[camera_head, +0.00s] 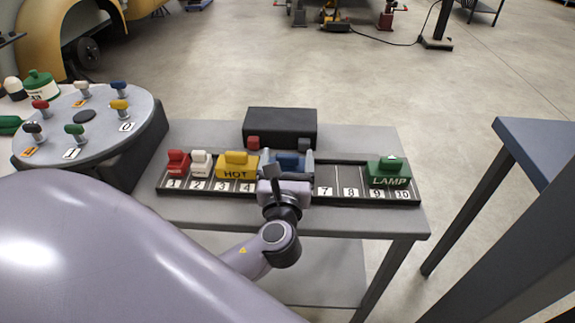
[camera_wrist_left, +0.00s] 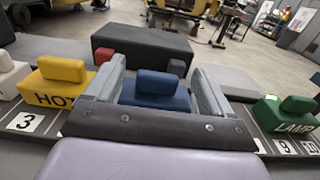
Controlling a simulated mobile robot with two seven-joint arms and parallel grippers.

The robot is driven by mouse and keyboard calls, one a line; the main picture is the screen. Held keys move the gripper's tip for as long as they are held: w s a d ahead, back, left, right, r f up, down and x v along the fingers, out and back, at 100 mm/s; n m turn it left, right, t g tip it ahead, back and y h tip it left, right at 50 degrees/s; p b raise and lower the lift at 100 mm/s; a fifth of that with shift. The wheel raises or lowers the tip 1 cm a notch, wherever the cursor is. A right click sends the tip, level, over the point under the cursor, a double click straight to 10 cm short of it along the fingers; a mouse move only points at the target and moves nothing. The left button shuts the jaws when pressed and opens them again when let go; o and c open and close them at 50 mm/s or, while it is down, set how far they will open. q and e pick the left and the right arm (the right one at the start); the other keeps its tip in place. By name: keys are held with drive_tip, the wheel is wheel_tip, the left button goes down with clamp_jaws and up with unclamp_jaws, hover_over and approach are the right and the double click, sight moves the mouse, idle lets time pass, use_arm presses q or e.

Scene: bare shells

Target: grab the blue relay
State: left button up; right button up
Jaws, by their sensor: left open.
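The blue relay (camera_head: 288,162) sits in the numbered rail (camera_head: 335,187) on the grey table, between the yellow HOT relay and the empty slot 7. In the left wrist view the blue relay (camera_wrist_left: 158,90) stands upright between the two fingers of my left gripper (camera_wrist_left: 160,92). The fingers are open, one on each side of it, with a gap showing at least on the right. My left gripper (camera_head: 286,165) partly hides the relay and its slot numbers in the head view. My right gripper is not in view.
In the rail, a red relay (camera_head: 177,162), a white relay (camera_head: 201,162) and the yellow HOT relay (camera_head: 238,165) stand left; the green LAMP relay (camera_head: 389,173) stands right. A black box (camera_head: 280,124) is behind. A round grey table (camera_head: 135,125) with several coloured knobs is left.

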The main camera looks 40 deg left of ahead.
sight(287, 158)
use_arm(q)
drive_tip(key=shift+x, duration=1.95)
drive_tip(key=shift+f, duration=0.2)
drive_tip(key=c, duration=1.1)
